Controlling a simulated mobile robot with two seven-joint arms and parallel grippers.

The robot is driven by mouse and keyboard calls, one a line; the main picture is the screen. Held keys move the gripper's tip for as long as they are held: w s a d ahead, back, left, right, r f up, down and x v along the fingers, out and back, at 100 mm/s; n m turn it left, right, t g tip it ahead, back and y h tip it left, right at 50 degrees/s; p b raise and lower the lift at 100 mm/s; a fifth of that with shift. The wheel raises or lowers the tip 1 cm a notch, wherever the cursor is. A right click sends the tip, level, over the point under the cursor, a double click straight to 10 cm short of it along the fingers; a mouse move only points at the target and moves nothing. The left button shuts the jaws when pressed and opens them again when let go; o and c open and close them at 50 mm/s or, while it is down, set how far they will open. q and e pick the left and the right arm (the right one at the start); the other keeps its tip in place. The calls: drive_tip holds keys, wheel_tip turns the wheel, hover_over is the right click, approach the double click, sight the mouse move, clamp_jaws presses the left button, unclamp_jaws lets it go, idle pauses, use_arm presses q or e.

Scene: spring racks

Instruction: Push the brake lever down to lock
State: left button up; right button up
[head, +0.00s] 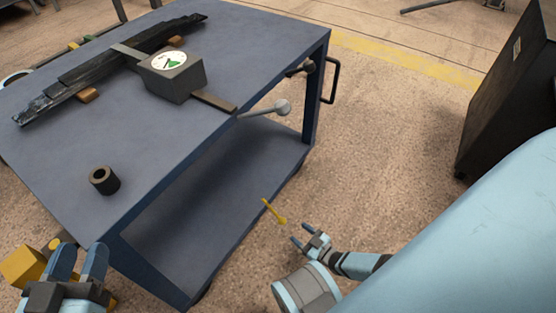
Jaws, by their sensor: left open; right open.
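A small yellow lever (272,209) with a rounded end shows beside the lower shelf of the blue cart (60,150); it looks like the brake lever. It slants down to the right, and I cannot tell its exact mounting or whether it is locked. My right gripper (299,233) is open and empty, a short way below and right of the lever, apart from it in the picture. My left gripper (81,251) is open and empty at the lower left, by the cart's near corner.
A box with a dial (176,80), a dark leaf spring (75,80) and a black ring (103,181) are on the cart top. A dark cabinet (505,90) stands right; open floor lies between.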

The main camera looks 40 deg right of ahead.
sight(279, 217)
drive_tip(key=b+x, duration=0.2)
drive_tip(key=x, duration=0.7)
drive_tip(key=shift+w+a+f+b, duration=0.1)
drive_tip(key=shift+w+a+b, duration=0.05)
drive_tip(key=shift+w+b, duration=0.2)
drive_tip(key=shift+w+a, duration=0.15)
drive_tip(key=shift+w, duration=0.4)
use_arm(q)
drive_tip(key=shift+w+a+r+m+t+h, duration=0.1)
drive_tip(key=shift+w+a+m+t+h, duration=0.2)
drive_tip(key=shift+m, duration=0.25)
drive_tip(key=shift+w+a+r+m+t+h, duration=0.15)
drive_tip(key=shift+w+m+t, duration=0.2)
drive_tip(key=shift+m, duration=0.2)
